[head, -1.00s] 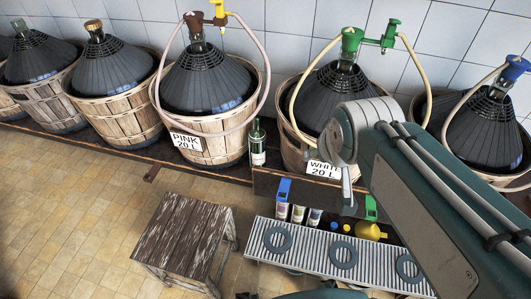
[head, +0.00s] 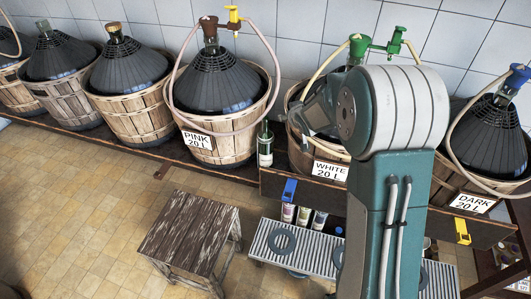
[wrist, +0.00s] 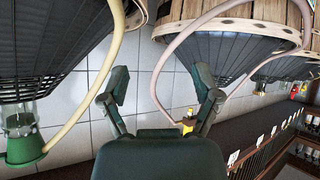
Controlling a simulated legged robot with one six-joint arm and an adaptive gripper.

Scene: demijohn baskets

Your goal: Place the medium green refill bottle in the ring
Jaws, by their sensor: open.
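A green bottle (head: 265,145) with a pale label stands upright on the dark shelf, between the PINK and WHITE baskets. It is the only green bottle I can make out, so I cannot compare its size. Grey rings lie on the ribbed metal tray (head: 317,262): a left ring (head: 282,242) in full view, the others partly behind my arm. My gripper (wrist: 160,92) is open and empty in the wrist view, its two dark fingers apart. In the head view the gripper (head: 315,108) is partly hidden by my wrist, in front of the WHITE basket, up and right of the bottle.
Wicker-basketed demijohns line the wall, including a pink one (head: 222,80) with a looping hose and yellow tap (head: 234,16). A wooden stool (head: 188,234) stands left of the tray. Blue (head: 289,190) and yellow (head: 462,230) clips hang on the shelf front. Floor at left is clear.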

